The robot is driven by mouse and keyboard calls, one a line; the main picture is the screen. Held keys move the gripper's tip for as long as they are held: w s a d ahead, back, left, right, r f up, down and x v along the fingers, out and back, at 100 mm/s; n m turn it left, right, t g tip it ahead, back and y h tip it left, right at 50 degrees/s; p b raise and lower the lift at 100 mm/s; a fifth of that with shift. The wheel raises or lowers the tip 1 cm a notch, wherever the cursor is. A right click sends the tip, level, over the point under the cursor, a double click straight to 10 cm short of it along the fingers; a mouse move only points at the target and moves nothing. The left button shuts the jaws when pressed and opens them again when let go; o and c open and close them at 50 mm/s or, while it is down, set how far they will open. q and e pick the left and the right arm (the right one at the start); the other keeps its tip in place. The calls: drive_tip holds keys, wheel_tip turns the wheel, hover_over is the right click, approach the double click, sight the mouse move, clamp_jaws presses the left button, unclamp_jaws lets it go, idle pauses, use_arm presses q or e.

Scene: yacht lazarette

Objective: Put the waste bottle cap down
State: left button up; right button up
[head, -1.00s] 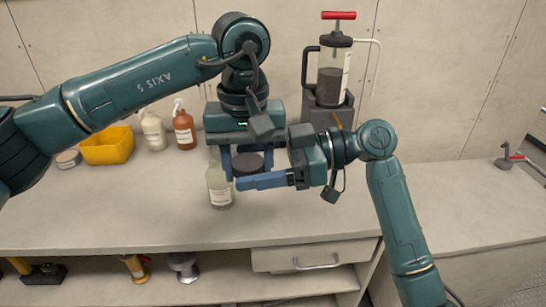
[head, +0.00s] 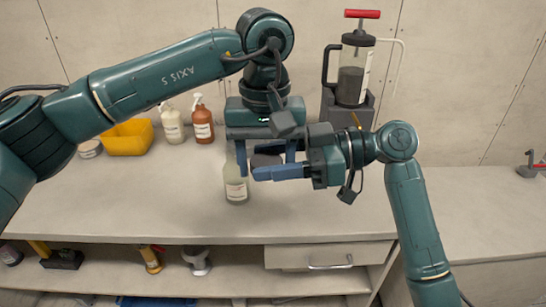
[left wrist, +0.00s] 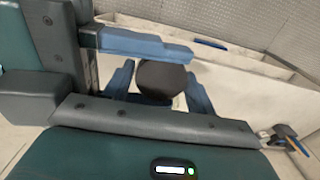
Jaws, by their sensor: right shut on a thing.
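A dark round cap (head: 265,159) shows between my two grippers, above the counter. My right gripper (head: 262,173) comes in from the right, shut on the cap; its near finger hides the cap's lower part. My left gripper (head: 266,158) points down over the same spot, open, with one finger on each side of the cap. In the left wrist view the dark cap (left wrist: 162,78) lies between the left fingers with gaps at both sides. A pale translucent bottle (head: 236,188) with a white label stands on the counter, just left of the cap, partly hidden by my left finger.
A yellow bin (head: 128,138), a white spray bottle (head: 173,127) and a brown one (head: 203,124) stand at the back left. A pump canister with a red handle (head: 352,75) stands behind my right gripper. The counter's front (head: 180,215) is clear.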

use_arm(q)
drive_tip(key=shift+o, duration=1.4)
drive_tip(key=shift+r, duration=0.1)
